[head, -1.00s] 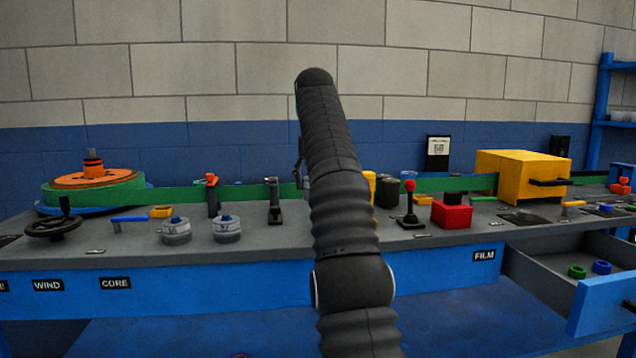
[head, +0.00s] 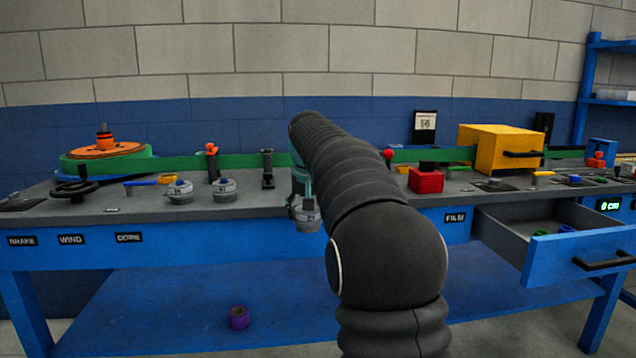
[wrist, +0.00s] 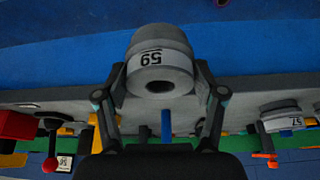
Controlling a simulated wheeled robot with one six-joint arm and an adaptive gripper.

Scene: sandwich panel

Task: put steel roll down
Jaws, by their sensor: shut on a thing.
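My gripper (head: 299,186) is shut on a grey steel roll (head: 307,216), which hangs at the front edge of the bench, partly hidden behind my arm. In the wrist view my gripper (wrist: 160,82) has one finger on each side of the same roll (wrist: 160,55), which bears an upside-down label 59 and shows a dark round hole. Two similar grey rolls stand on the bench top at the left, a left one (head: 180,191) and a right one (head: 224,191). I cannot tell whether the held roll touches the bench.
The grey bench top (head: 130,215) carries a black handwheel (head: 75,188), a red block (head: 426,180) and a yellow box (head: 497,150). An open drawer (head: 540,245) juts out at the right. A purple ring (head: 238,317) lies on the blue lower shelf (head: 180,305).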

